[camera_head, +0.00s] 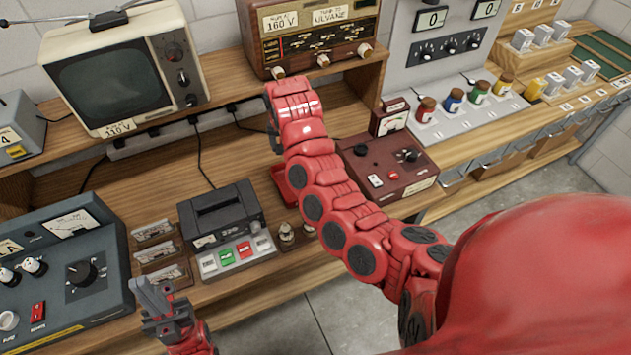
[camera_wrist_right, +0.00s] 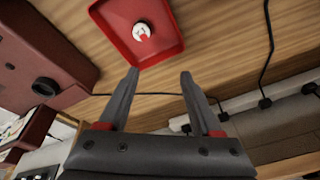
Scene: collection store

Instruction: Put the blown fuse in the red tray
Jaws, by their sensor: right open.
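The red tray (camera_wrist_right: 174,48) lies on the wooden bench in the right wrist view. A small white round piece with a red mark (camera_wrist_right: 141,31), apparently the blown fuse, lies inside it. My right gripper (camera_wrist_right: 159,74) is open and empty, its fingertips pointing at the tray's near edge. In the head view, only a part of the red tray (camera_head: 281,183) shows beside my red right arm, and the right fingers are hidden. My left gripper (camera_head: 152,285) is open and empty at the front of the bench, between the grey meter box and the black device.
A dark red box with knobs (camera_head: 388,168) stands right of the tray. A black device (camera_head: 221,216) stands left of it, and small round pieces (camera_head: 287,233) stand near the bench front. A television (camera_head: 122,73) and radio (camera_head: 310,35) occupy the shelf above. Black cables hang behind.

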